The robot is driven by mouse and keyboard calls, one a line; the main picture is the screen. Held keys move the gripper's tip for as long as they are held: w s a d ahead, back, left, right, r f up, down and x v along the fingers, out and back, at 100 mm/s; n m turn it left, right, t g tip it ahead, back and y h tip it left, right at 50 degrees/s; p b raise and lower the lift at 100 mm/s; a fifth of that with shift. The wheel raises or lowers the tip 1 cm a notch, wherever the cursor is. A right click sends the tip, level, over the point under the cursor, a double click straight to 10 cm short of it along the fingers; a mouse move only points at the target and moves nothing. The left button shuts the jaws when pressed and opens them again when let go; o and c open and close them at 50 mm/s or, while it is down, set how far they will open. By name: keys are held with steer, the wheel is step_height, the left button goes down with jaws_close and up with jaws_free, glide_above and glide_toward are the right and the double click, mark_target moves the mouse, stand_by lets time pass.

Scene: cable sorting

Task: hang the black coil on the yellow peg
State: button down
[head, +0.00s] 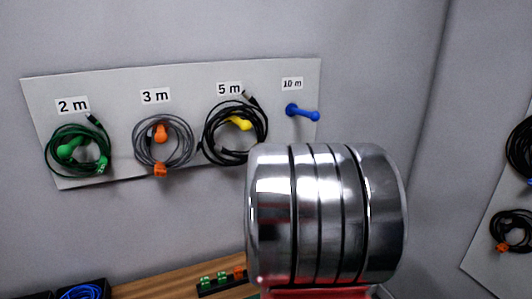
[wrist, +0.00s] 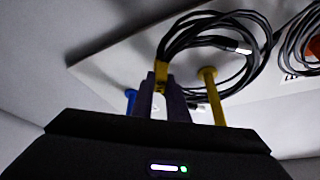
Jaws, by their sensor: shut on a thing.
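The black coil (head: 207,140) is in front of the white board under the "5 m" label, with its loops around the yellow peg (head: 240,124) as seen in the head view. The wrist view shows the coil (wrist: 262,30) from close by, with the yellow peg (wrist: 213,98) within its outline. Whether the coil's weight rests on the peg I cannot tell. My gripper (wrist: 168,98) is shut on the coil at its yellow tie (wrist: 162,74), beside the peg. In the head view my shiny arm link hides the gripper.
A blue peg (head: 302,112) under "10 m" is empty, right of the yellow peg. A grey coil (head: 139,150) hangs at "3 m" and a green coil (head: 49,150) at "2 m". A wooden surface (head: 165,285) lies below. Another board (head: 480,255) with coils is at right.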

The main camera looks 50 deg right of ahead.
steer(key=shift+f, duration=0.3)
steer(key=c, duration=1.6)
jaws_free()
steer(key=shift+r, duration=0.1)
steer(key=shift+c, duration=0.2)
steer(key=shift+s, duration=0.1)
steer(key=v, duration=0.7)
steer(key=shift+s+a, duration=0.15)
